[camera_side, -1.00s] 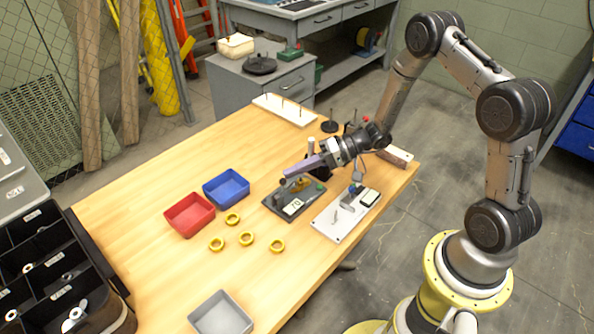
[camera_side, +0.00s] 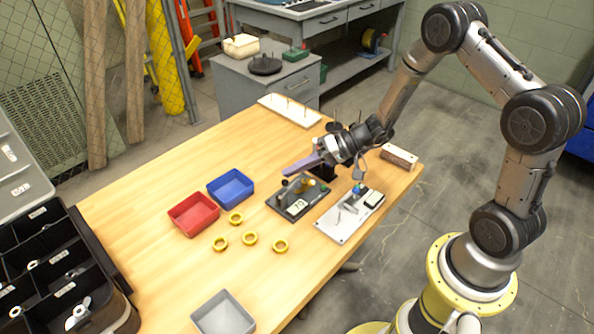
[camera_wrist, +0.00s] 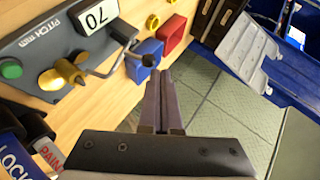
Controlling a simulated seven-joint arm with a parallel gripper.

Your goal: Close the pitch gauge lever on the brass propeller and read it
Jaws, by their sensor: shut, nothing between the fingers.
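The pitch gauge (camera_side: 283,207) is a dark plate on the wooden table, left of the white fixture plate. In the wrist view the brass propeller (camera_wrist: 62,75) sits on the gauge (camera_wrist: 35,45), between a green button (camera_wrist: 10,68) and a white display (camera_wrist: 95,17) that appears to read 70. The dark lever shows with its black knob (camera_wrist: 148,60) just beyond my fingertips. My gripper (camera_side: 287,171) is shut and empty, just above the gauge's left end; it also shows in the wrist view (camera_wrist: 160,76). I cannot tell whether it touches the knob or whether the lever rests on the propeller.
A red bin (camera_side: 190,228) and a blue bin (camera_side: 238,204) stand left of the gauge. Several yellow rings (camera_side: 250,239) lie in front. A grey bin (camera_side: 223,330) is at the near edge. The white fixture plate (camera_side: 333,232) is close on the right. The left table area is clear.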

